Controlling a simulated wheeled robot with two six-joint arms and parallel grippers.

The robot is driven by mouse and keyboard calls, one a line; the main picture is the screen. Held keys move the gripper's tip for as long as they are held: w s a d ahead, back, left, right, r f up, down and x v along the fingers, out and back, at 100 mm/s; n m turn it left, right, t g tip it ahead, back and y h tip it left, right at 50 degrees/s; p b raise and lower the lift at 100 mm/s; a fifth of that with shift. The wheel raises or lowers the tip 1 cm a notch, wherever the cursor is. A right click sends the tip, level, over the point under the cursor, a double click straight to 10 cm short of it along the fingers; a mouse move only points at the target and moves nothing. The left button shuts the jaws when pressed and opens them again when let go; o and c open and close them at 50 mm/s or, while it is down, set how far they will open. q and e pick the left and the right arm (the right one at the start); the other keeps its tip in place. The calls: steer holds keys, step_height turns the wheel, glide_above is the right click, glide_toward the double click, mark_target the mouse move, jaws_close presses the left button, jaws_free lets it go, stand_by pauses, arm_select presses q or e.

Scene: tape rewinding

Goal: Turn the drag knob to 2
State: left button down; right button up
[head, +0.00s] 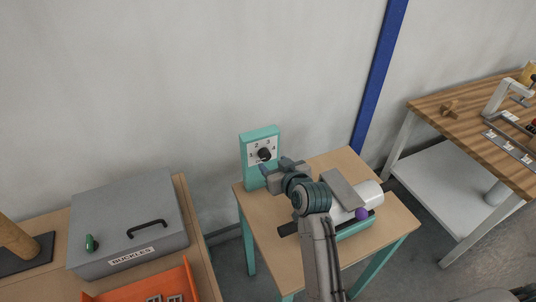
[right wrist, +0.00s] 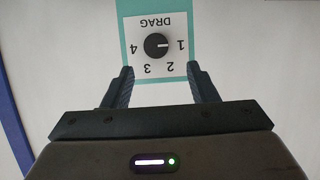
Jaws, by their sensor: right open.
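The drag knob (right wrist: 157,45) is a round black knob on a white dial plate (right wrist: 135,67) marked DRAG and 1 to 4, upside down in the right wrist view. Its white pointer line points at the 1. In the head view the knob (head: 264,154) sits on a teal upright panel (head: 247,176) at the back of a small wooden table. My right gripper (right wrist: 160,70) is open and empty, its fingers apart on either side of the dial's near edge, not touching the knob. In the head view the right gripper (head: 275,167) is just in front of the panel. My left gripper is not in view.
A white roll (head: 369,193) with a purple knob (head: 361,214) lies on the small table (head: 268,231), partly behind my arm. A grey BUCKLES box (head: 128,220) and an orange tray (head: 188,271) are at left. A wooden workbench (head: 436,109) stands at right.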

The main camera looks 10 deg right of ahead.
mark_target(267, 156)
steer(key=x, duration=0.2)
steer(key=p+x, duration=0.1)
steer(key=x, duration=0.1)
steer(key=d+x, duration=0.1)
steer(key=x, duration=0.1)
steer(key=shift+f, duration=0.1)
steer(key=shift+w+a+f, duration=0.1)
steer(key=shift+w+f, duration=0.05)
steer(key=shift+w, duration=0.15)
steer(key=shift+w+a+f+p, duration=0.1)
steer(key=shift+w+a+p, duration=0.15)
steer(key=shift+a+p, duration=0.1)
steer(key=shift+d, duration=0.15)
steer(key=c, duration=1)
